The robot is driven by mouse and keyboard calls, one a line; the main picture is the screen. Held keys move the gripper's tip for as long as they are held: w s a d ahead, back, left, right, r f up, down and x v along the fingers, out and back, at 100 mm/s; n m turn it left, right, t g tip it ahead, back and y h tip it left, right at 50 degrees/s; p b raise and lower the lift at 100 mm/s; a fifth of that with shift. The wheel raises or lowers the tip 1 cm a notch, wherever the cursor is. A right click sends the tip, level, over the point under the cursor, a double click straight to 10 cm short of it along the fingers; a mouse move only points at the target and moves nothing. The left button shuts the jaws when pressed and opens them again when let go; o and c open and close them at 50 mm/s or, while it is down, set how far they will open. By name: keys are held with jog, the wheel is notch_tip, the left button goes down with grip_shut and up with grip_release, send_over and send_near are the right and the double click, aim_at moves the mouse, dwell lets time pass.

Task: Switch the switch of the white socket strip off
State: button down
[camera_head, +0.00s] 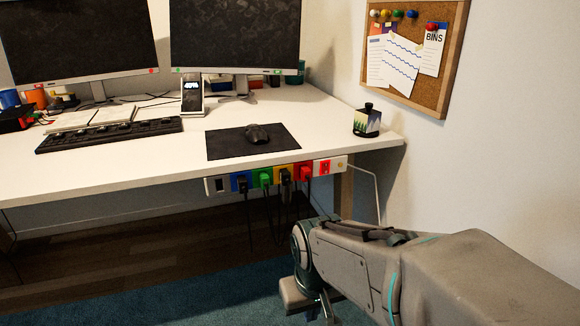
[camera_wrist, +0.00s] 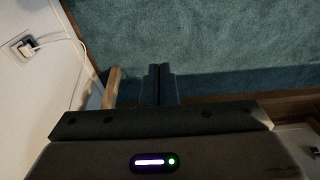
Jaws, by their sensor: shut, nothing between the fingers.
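The white socket strip (camera_head: 210,187) is fixed along the front edge of the desk. It has blue, green, yellow and red sockets with black or red plugs in several of them. I cannot tell the switch position at this size. My gripper (camera_wrist: 160,69) is shut and empty, with its two dark fingers together above the carpet. In the head view my arm is low at the right, below and apart from the strip.
Cables (camera_head: 283,215) hang below the strip. A wooden leg (camera_wrist: 111,88) and a wall outlet (camera_wrist: 25,45) are left of my fingers.

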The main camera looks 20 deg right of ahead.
jog(key=w+d+r+t+h+p, duration=0.1)
jog(key=w+d+r+t+p, duration=0.1)
jog(key=w+d+t+p, duration=0.45)
jog(key=w+d+r+t+p, duration=0.2)
jog(key=w+d+r+t, duration=0.15)
jog(key=w+d, duration=0.7)
jog(key=r+t, duration=0.1)
jog(key=r+t+y+p, duration=0.1)
jog(key=r+t, duration=0.1)
jog(key=w+r+t+p, duration=0.1)
jog(key=t, duration=0.1)
jog(key=shift+w+d+r+y, duration=0.1)
jog(key=shift+d+r+y, duration=0.05)
jog(key=shift+d+y, duration=0.25)
jog(key=b, duration=0.3)
send_near(326, 172)
jog(key=w, duration=0.5)
jog(key=shift+w+a+f, duration=0.2)
jog(key=shift+f, duration=0.15)
jog(key=shift+w+b, duration=0.35)
jog(key=shift+w, duration=0.35)
